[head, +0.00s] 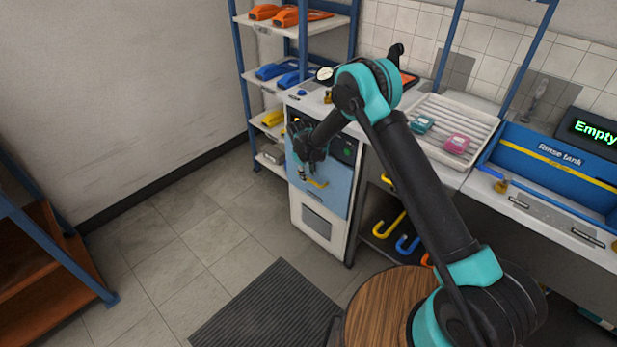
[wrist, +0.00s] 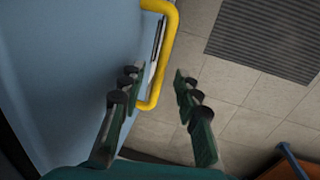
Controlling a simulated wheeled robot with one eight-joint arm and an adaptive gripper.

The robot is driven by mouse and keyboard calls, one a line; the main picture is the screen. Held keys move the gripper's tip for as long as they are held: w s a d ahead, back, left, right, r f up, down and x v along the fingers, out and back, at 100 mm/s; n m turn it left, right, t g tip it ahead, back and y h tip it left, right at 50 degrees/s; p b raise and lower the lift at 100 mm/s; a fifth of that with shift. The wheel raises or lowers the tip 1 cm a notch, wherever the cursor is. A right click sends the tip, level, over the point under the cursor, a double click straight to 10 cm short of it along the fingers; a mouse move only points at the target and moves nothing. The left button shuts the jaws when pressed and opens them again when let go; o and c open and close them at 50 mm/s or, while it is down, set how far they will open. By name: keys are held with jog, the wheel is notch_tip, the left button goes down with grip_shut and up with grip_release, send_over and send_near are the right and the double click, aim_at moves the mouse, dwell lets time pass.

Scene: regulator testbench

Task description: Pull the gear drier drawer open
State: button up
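The gear drier is a white cabinet with a light blue drawer front (head: 333,189) in the head view, and the drawer looks shut. The blue front (wrist: 62,70) fills the left of the wrist view. A yellow handle (head: 317,184) is fixed to the front; in the wrist view the handle (wrist: 163,55) is a bent bar. My gripper (head: 305,170) is at the drawer front, by the handle. In the wrist view my gripper (wrist: 160,85) is open, with its green fingers on either side of the handle's near end. I cannot tell whether a finger touches it.
A ribbed dark mat (head: 268,307) lies on the clear tiled floor before the cabinet. A round wooden stool top (head: 385,305) is at the front. A blue-framed shelf (head: 290,75) stands left of the cabinet. The rinse tank (head: 560,160) is to the right.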

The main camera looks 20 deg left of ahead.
jog(key=shift+w+d+f, duration=0.1)
jog(key=shift+w+f, duration=0.05)
jog(key=shift+f, duration=0.7)
grip_shut()
